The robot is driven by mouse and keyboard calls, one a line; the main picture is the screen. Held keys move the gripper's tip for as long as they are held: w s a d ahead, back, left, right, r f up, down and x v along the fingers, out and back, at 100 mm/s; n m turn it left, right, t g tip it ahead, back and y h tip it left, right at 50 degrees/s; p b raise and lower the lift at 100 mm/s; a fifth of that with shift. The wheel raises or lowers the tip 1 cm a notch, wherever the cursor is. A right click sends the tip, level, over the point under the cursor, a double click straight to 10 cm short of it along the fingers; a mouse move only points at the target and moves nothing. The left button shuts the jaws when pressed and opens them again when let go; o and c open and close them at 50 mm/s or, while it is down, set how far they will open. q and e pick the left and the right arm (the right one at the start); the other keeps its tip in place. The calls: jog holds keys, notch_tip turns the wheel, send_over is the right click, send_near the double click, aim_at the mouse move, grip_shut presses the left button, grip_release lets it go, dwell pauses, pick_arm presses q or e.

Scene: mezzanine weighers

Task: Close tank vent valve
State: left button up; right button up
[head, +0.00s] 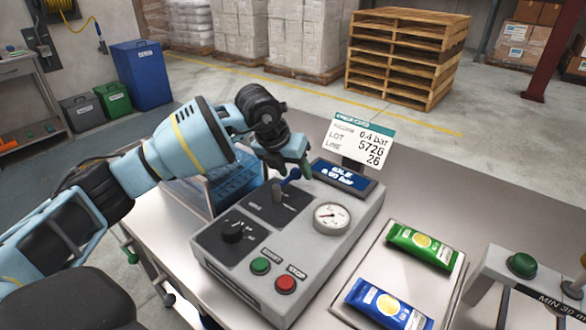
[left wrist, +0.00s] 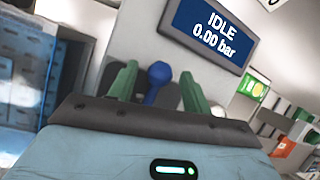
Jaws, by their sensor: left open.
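The tank vent valve shows as a blue-handled lever (head: 291,175) on the dark plate of the grey control box (head: 345,240). In the left wrist view its blue knob (left wrist: 158,73) stands between my two green fingertips. My left gripper (head: 296,158) is open and reaches down from above, at the back of the lever. The fingers show a gap on both sides of the knob, and I cannot tell whether either touches it. The display (head: 343,177) is lit; in the left wrist view the same display (left wrist: 212,32) reads IDLE 0.00 bar. My right gripper is not in view.
The box also carries a black knob (head: 232,232), a round gauge (head: 331,217), a green button (head: 261,266) and a red button (head: 285,284). A blue crate (head: 205,192) stands left of the box. A tray (head: 373,268) with green and blue packets lies right.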

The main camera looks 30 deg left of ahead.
pick_arm(q)
jog(key=shift+c, duration=0.3)
grip_shut()
